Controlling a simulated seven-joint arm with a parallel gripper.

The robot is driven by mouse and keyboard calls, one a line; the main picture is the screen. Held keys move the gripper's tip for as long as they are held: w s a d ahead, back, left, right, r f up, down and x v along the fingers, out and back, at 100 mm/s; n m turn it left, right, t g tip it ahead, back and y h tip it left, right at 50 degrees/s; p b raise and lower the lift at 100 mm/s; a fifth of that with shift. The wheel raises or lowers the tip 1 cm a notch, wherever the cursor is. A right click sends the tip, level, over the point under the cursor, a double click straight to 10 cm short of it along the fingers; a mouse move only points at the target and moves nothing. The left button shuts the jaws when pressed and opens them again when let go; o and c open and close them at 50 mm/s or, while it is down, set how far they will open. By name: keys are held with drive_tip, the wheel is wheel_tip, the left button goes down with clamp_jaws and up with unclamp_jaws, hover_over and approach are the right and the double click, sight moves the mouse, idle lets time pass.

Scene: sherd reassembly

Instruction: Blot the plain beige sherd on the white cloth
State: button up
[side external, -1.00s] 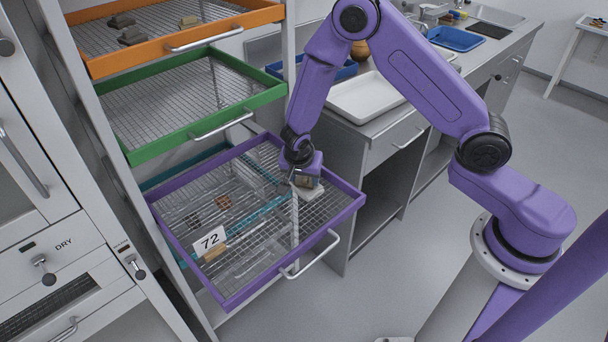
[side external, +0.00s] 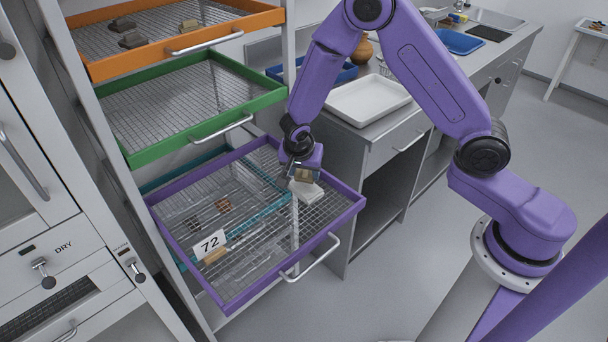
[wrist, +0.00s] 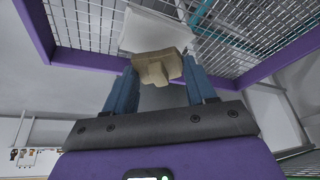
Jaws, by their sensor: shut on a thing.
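My gripper (side external: 306,173) is shut on a plain beige sherd (wrist: 157,67). In the wrist view the sherd sits between the blue fingertips and has a stub projecting toward the palm. The white cloth (side external: 308,190) lies folded on the mesh of the purple-framed drawer (side external: 328,219), near its right rear side. The sherd is just above the cloth, seemingly with a small gap. The cloth also shows beyond the sherd in the wrist view (wrist: 146,32). The sherd's underside is hidden.
A white tray (side external: 368,99) stands on the counter behind.

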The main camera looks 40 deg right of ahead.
sight(304, 173)
drive_tip(key=shift+r, duration=1.95)
